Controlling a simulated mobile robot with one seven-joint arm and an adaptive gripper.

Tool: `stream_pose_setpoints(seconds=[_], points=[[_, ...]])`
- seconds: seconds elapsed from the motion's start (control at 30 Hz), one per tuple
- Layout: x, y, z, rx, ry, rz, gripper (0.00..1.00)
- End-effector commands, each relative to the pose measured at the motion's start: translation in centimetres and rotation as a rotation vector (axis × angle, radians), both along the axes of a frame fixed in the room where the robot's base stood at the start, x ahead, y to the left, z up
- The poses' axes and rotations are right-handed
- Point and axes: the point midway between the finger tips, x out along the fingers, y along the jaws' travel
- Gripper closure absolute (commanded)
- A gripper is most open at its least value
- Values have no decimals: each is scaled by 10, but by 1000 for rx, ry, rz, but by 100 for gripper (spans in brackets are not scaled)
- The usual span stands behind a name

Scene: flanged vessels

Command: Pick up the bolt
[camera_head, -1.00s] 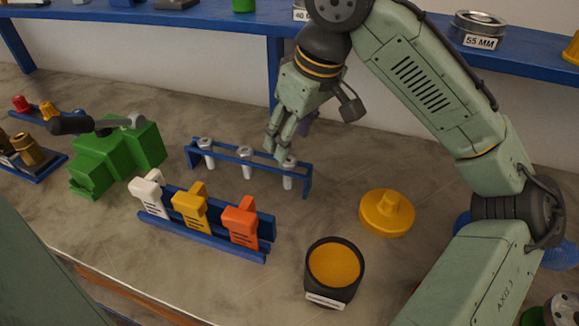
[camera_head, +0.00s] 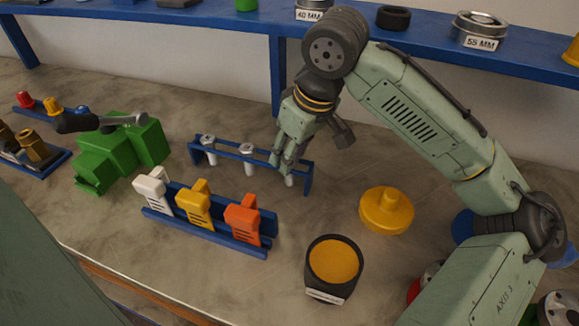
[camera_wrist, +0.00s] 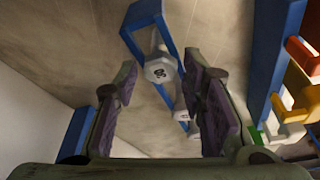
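Three grey bolts stand upright, heads up, in a blue rack (camera_head: 228,150). The left bolt (camera_head: 209,149) and middle bolt (camera_head: 248,160) are clear of my gripper. My gripper (camera_head: 283,165) is at the right bolt (camera_head: 289,181), with its fingers around or just in front of the head, which they hide in the head view. In the wrist view, my gripper (camera_wrist: 160,82) is open, and a marked hexagonal bolt head (camera_wrist: 160,68) appears between its two fingers. The other bolt heads show smaller behind it. I cannot tell whether a finger touches the bolt.
A blue holder with white, yellow and orange clips (camera_head: 243,222) stands in front of the rack. A yellow knobbed lid (camera_head: 386,211) and a dark cup (camera_head: 333,268) are to the right. A green block fixture (camera_head: 118,153) is left. A blue shelf (camera_head: 250,22) runs along the back.

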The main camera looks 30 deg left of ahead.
Motion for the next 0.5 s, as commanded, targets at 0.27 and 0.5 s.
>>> stream_pose_setpoints(seconds=[0.27, 0.5], points=[[0, 0, 0, 0, 0, 0, 84], [0, 0, 0, 0, 0, 0, 100]])
